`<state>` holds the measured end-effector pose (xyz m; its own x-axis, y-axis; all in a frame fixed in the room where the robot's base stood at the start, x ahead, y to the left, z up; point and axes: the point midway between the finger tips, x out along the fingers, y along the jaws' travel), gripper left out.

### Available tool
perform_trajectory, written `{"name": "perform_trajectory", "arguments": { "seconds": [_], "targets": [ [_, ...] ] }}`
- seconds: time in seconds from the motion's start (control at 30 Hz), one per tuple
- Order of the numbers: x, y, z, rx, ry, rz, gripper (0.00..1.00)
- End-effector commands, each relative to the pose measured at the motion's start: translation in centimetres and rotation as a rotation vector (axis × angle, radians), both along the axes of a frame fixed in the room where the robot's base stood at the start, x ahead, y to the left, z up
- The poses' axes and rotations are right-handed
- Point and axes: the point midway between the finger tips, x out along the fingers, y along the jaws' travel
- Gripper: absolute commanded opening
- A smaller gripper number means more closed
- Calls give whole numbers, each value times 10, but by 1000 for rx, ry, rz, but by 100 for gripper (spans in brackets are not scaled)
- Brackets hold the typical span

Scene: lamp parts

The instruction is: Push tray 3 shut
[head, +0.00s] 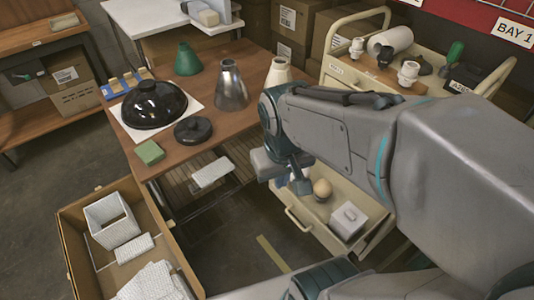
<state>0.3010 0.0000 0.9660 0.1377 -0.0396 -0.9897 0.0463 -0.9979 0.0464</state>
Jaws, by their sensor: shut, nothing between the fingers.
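A cream drawer (376,240), the only tray seen pulled out, juts from the cream cart (350,78) at right. I cannot read a number on it. It holds a tan ball (322,188) and a pale box (348,220). A handle shows on its front, low at left. My gripper (300,186) is shut and empty, pointing down near the drawer's left side. I cannot tell whether it touches the drawer. My arm hides much of the cart front and the back of the drawer.
A wooden table (160,165) at left bears a black dome (154,103), a metal cone (230,85) and a green block (149,152). A cardboard box (85,255) with white parts stands on the floor at lower left. Some floor before the drawer is clear.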

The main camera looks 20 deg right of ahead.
Motion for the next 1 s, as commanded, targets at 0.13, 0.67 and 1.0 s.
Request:
{"name": "perform_trajectory", "arguments": {
  "seconds": [0.13, 0.67, 1.0],
  "targets": [
    [9, -3, -39, -105, 160, 108, 0],
    [55, -14, -168, -611, 685, 568, 0],
    [92, -2, -259, -1001, 926, 886, 0]
  ]
}}
